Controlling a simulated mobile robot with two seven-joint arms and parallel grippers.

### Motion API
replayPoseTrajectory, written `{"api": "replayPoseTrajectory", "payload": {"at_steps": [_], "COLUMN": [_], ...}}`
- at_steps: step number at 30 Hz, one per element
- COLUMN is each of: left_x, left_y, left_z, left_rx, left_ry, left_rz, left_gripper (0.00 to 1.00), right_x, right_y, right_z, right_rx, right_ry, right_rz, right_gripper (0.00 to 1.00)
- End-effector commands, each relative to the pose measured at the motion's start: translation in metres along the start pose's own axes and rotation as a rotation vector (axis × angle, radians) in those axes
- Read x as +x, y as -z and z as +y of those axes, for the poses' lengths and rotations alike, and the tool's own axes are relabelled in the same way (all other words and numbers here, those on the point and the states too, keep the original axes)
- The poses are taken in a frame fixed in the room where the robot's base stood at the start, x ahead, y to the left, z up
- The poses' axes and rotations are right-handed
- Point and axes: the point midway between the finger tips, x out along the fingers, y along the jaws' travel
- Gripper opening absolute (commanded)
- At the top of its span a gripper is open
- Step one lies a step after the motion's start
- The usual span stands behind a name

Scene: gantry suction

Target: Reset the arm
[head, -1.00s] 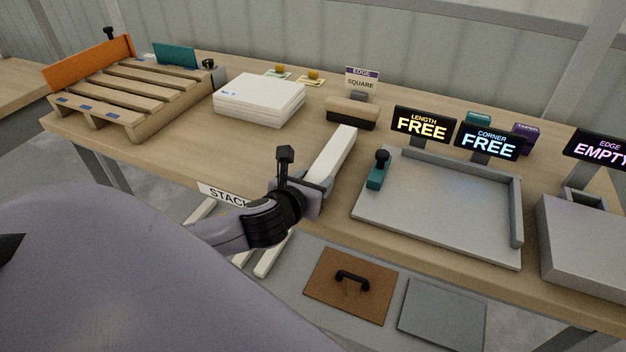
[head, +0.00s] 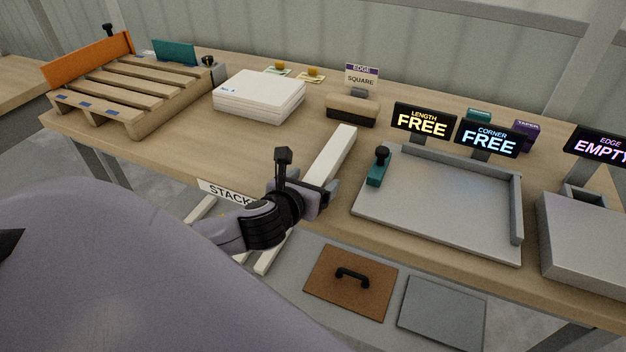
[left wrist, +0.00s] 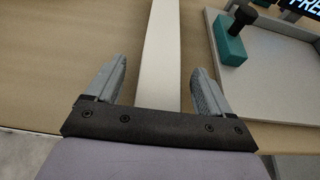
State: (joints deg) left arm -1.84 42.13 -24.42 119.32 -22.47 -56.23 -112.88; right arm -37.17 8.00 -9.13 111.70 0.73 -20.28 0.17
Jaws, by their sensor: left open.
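My left gripper (head: 322,186) is over the front edge of the table in the head view, near the white strip (head: 336,150) that lies across the tabletop. In the left wrist view my left gripper (left wrist: 155,88) has its two fingers wide apart. The white strip (left wrist: 160,50) runs between and beyond them, and I cannot tell how far below the fingers it is. The fingers touch nothing that I can make out. My right gripper is not in view.
A grey tray (head: 430,205) with a teal block (head: 378,168) stands to the right. Signs (head: 422,122) stand behind it. A stack of white panels (head: 258,97) and a wooden pallet (head: 140,92) are at the left. A brown board (head: 345,300) lies below the table.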

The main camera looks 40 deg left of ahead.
Motion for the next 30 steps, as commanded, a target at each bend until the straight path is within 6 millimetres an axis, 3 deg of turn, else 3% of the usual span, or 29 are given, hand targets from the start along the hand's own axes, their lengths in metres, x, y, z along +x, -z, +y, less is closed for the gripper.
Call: {"api": "replayPoseTrajectory", "payload": {"at_steps": [13,25,30], "left_x": [-0.057,-0.065,-0.07], "left_y": [0.0,0.0,0.014], "left_z": [0.0,0.0,-0.002], "left_rx": [0.001,-0.011,-0.215], "left_ry": [0.002,0.0,-0.024], "left_rz": [-0.001,0.0,0.058], "left_gripper": [0.82,0.82,0.82], "right_x": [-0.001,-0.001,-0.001], "right_y": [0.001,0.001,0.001], "right_z": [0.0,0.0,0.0], "right_rx": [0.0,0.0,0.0], "right_ry": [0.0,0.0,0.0], "right_rz": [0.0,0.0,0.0], "right_gripper": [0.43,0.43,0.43]}}
